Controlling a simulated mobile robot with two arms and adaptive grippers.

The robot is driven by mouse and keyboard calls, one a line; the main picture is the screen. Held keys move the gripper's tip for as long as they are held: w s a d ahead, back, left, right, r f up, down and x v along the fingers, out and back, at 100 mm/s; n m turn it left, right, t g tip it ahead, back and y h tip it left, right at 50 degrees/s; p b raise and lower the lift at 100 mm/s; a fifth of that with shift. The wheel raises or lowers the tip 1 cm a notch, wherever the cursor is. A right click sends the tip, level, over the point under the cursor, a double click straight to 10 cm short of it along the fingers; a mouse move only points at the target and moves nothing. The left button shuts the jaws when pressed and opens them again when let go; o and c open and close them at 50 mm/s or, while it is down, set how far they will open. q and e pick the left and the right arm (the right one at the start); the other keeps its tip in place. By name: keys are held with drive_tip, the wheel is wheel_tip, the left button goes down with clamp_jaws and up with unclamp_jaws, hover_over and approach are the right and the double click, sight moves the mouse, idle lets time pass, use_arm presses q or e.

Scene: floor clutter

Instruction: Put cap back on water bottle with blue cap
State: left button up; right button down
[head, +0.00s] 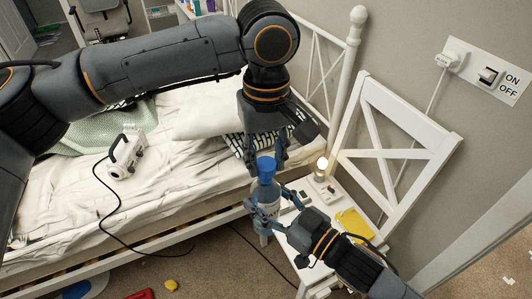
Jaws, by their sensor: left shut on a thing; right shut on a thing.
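The water bottle (265,190) is clear with a bluish tint and stands upright above the edge of a white chair seat. The blue cap (266,165) is at the bottle's top. My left gripper (266,160) comes down from above and is shut on the blue cap. My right gripper (264,212) comes from the lower right and is shut around the bottle's body. The cap is in line with the bottle's neck. I cannot tell whether it is seated or just above, as the fingers and cap hide the neck.
A white chair (392,130) stands against the wall, with a small lamp (322,164) and a yellow item (354,224) on its seat. A bed (75,205) with a white corded device (127,152) is at left. A yellow object (171,285) lies on the carpet.

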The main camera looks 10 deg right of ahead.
use_arm(q)
drive_tip(key=shift+f, duration=0.4)
drive_tip(key=shift+f, duration=0.6)
idle(0.3)
